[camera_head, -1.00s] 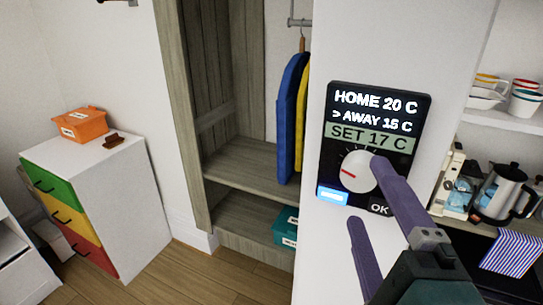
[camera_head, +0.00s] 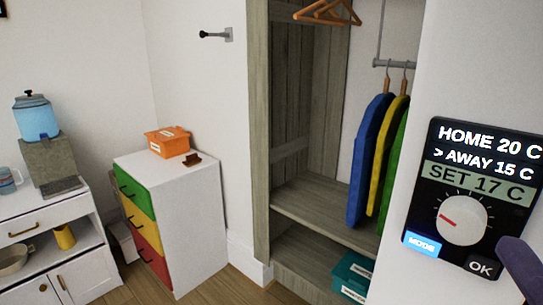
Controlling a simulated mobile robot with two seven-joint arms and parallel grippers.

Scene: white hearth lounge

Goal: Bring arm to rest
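A black wall thermostat (camera_head: 472,200) is at the right of the head view. Its screen reads HOME 20 C, > AWAY 15 C and SET 17 C. It has a white dial (camera_head: 462,219) with a red mark, a blue MODE button (camera_head: 422,244) and an OK button (camera_head: 481,267). A purple finger of my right gripper (camera_head: 520,268) shows at the lower right edge, close to the OK button in the picture; I cannot tell if it touches. The rest of that gripper is out of frame. My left gripper is not in view.
An open wooden wardrobe (camera_head: 258,140) holds blue, yellow and green garments and a teal box (camera_head: 352,275). A drawer cabinet (camera_head: 192,225) with an orange box (camera_head: 167,141) stands left of it. A white cabinet (camera_head: 60,215) with a water dispenser (camera_head: 36,118) is far left.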

